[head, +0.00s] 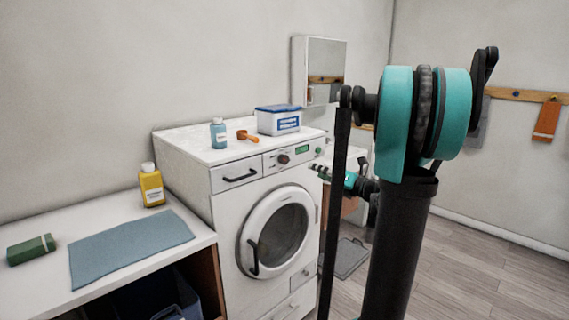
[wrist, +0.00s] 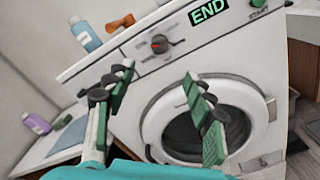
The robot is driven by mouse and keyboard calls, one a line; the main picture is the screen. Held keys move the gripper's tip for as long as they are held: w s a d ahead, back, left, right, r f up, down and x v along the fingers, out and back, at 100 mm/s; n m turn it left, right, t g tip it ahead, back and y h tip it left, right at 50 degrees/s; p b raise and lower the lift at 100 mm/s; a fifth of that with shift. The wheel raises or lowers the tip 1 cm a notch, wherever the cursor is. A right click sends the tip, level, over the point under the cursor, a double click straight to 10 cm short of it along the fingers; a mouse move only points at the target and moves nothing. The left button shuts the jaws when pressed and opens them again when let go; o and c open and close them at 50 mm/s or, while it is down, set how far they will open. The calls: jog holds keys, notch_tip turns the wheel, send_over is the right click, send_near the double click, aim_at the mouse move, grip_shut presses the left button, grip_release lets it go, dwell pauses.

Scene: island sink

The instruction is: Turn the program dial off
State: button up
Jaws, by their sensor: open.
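The program dial (head: 283,159) is a dark round knob on the white washing machine's front panel (head: 268,170). In the wrist view, the dial (wrist: 159,43) shows a red mark on its face, with small marks around it. The display (wrist: 208,10) to its right reads END in green; it also shows in the head view (head: 302,149). My gripper (head: 316,168) is open and empty, in front of the panel and right of the dial in the head view. In the wrist view, its two fingers (wrist: 157,80) are apart, below the dial and not touching it.
On the machine's top stand a blue bottle (head: 218,133), an orange scoop (head: 247,136) and a white box with a blue lid (head: 279,121). The round door (head: 276,231) is below the panel. A counter (head: 190,250) with a blue cloth (head: 130,245) adjoins the machine's left side.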

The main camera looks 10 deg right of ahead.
aim_at(286, 160)
jog(key=x, duration=1.6)
jog(key=shift+f, duration=0.1)
jog(key=c, duration=1.2)
jog(key=shift+o, duration=0.2)
jog(key=shift+n, duration=0.3)
